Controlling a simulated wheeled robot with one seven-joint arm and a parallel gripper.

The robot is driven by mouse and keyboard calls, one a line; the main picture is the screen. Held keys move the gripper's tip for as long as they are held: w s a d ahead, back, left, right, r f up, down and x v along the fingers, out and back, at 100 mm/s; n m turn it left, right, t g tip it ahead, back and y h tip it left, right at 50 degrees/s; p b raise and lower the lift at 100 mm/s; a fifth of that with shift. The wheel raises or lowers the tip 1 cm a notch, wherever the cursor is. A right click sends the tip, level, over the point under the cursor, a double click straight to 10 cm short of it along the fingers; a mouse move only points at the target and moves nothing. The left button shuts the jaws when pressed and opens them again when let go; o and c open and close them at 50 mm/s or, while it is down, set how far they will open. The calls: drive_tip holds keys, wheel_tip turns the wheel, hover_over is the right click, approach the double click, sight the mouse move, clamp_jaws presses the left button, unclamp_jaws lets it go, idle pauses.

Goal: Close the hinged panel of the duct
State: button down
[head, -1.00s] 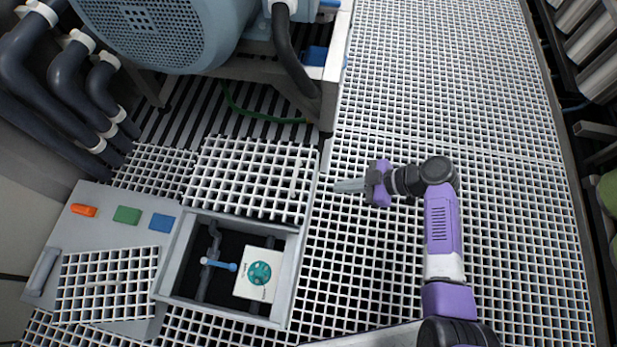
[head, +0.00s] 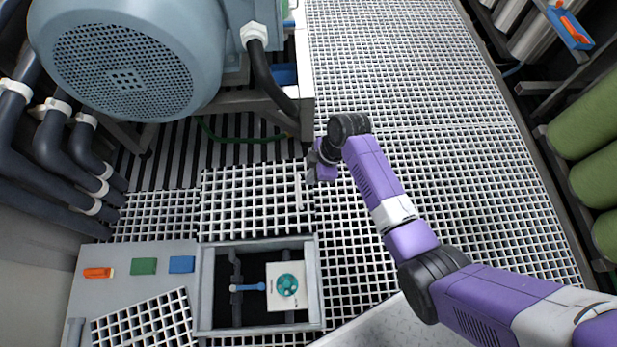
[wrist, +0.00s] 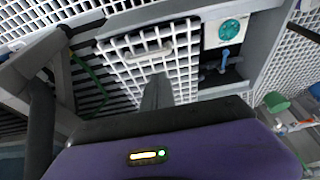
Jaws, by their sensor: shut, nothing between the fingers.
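The duct (head: 204,290) is a grey rectangular frame in the floor with an open top. Inside it are a blue-handled valve (head: 248,287) and a white plate with a green dial (head: 287,285). The hinged panel (head: 240,212) is a white grating standing open at the frame's far side, with a pale bar handle (head: 298,190) near its right edge. My gripper (head: 311,180) is at the panel's far right corner, close to the handle. In the wrist view its shut, empty fingers (wrist: 157,92) point towards the panel (wrist: 175,68). I cannot tell whether they touch it.
A big blue-grey motor (head: 125,65) on a frame stands behind the panel, with a dark hose near my gripper. A loose grating piece (head: 145,322) and orange, green and blue blocks (head: 143,266) lie left of the duct. The grating floor to the right is clear.

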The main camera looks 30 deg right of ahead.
sight(300, 196)
drive_tip(key=b+x, duration=0.1)
drive_tip(key=x, duration=0.2)
drive_tip(key=b+x, duration=0.1)
drive_tip(key=x, duration=0.3)
drive_tip(key=b+x, duration=0.2)
drive_tip(key=x, duration=0.2)
drive_tip(key=shift+s+d+f, duration=0.15)
drive_tip(key=shift+d, duration=0.2)
